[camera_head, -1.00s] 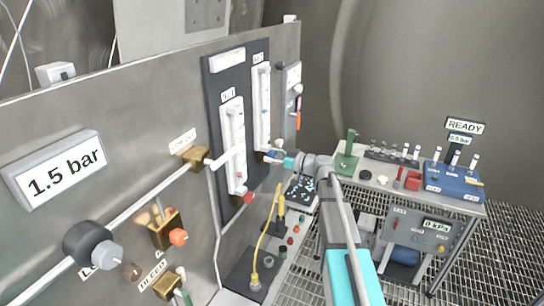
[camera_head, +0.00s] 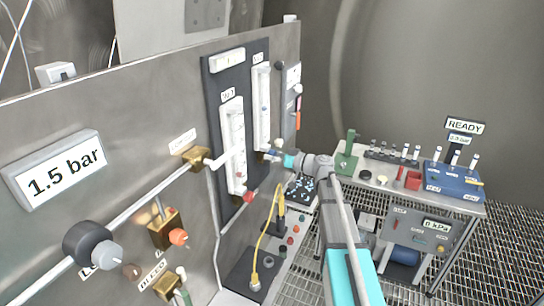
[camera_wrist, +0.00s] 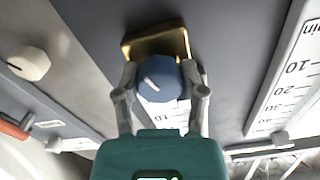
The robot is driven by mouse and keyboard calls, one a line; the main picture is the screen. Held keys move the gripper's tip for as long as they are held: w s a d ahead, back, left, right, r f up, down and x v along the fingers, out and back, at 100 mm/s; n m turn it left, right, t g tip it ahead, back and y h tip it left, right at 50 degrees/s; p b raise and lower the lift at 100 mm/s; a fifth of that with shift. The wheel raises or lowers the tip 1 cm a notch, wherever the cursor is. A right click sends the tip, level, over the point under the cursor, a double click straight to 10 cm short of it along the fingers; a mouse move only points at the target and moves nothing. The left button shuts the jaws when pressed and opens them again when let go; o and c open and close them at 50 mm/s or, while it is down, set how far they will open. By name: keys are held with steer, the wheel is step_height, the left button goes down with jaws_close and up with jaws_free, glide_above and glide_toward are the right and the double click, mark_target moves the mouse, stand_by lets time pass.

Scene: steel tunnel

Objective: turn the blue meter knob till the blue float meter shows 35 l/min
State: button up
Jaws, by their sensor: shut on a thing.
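My gripper (camera_wrist: 162,90) is shut on the blue meter knob (camera_wrist: 158,78), one finger on each side. The knob has a short white line on its face and sits on a brass block (camera_wrist: 155,40). In the head view my gripper (camera_head: 274,156) is at the foot of the right-hand float meter (camera_head: 261,85), a white scale on a dark panel. A small bluish spot, perhaps the float, shows about halfway up it. The reading is too small to tell. In the wrist view, my gripper hides much of the scale behind the knob.
The left-hand float meter (camera_head: 232,140) stands close beside, with a red knob (camera_head: 248,196) at its foot. A yellow cable (camera_head: 267,235) hangs below. A bench with a blue rack (camera_head: 455,182) stands to the right. A display (camera_head: 65,172) reads 1.5 bar.

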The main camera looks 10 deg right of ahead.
steer(key=shift+m, duration=1.5)
steer(key=o, duration=1.1)
steer(key=shift+o, duration=0.2)
steer(key=v, duration=1.2)
